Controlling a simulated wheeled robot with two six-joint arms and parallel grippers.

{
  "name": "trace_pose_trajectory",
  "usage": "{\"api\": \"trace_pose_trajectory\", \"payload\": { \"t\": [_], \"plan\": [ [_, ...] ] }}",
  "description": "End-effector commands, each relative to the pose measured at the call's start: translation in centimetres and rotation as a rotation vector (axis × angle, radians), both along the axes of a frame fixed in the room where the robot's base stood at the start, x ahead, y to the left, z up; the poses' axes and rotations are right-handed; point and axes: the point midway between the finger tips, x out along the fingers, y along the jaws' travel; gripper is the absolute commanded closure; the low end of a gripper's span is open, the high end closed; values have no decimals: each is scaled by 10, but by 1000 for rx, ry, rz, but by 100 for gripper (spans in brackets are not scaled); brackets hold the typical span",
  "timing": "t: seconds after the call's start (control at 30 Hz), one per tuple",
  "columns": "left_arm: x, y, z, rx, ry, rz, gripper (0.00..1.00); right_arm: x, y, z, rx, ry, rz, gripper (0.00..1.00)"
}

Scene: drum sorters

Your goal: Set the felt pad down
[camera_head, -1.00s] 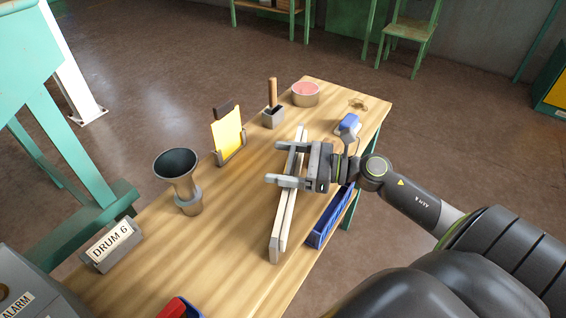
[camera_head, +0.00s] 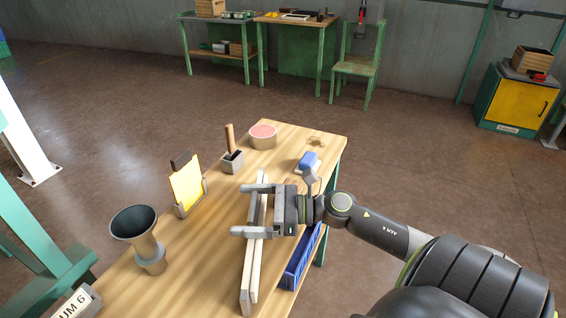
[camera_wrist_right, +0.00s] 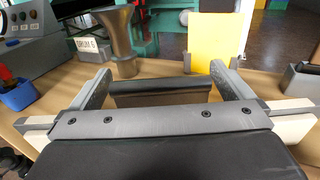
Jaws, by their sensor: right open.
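My right gripper (camera_head: 240,210) is open, its two fingers spread across a pair of long pale strips (camera_head: 252,280) on the wooden table. In the right wrist view the fingers (camera_wrist_right: 165,80) stand apart, with a dark flat bar (camera_wrist_right: 160,98) visible between them. The dark bar also shows between the pale strips in the head view (camera_head: 263,208). I cannot tell for sure whether this bar is the felt pad, or whether the fingers touch it. No other thing is plainly a felt pad. My left gripper is out of view.
On the table (camera_head: 205,238) stand a grey funnel (camera_head: 136,222), a yellow card in a holder (camera_head: 187,187), a brush in a block (camera_head: 231,160), a pink-topped tin (camera_head: 263,136) and a blue block (camera_head: 308,160). A blue bin (camera_head: 300,260) is along the right edge.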

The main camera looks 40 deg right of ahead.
Motion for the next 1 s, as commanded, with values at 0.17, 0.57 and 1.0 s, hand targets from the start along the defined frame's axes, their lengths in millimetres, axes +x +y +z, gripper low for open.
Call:
{"api": "trace_pose_trajectory", "payload": {
  "t": [0.17, 0.57, 1.0],
  "plan": [
    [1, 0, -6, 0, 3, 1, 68, -12, -12, -3, -5, 5, 0, 0],
    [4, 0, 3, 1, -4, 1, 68, -36, -36, 1, -3, 8, 1, 0],
    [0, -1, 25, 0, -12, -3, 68, -71, -72, 3, -2, 8, -2, 0]
  ]
}}
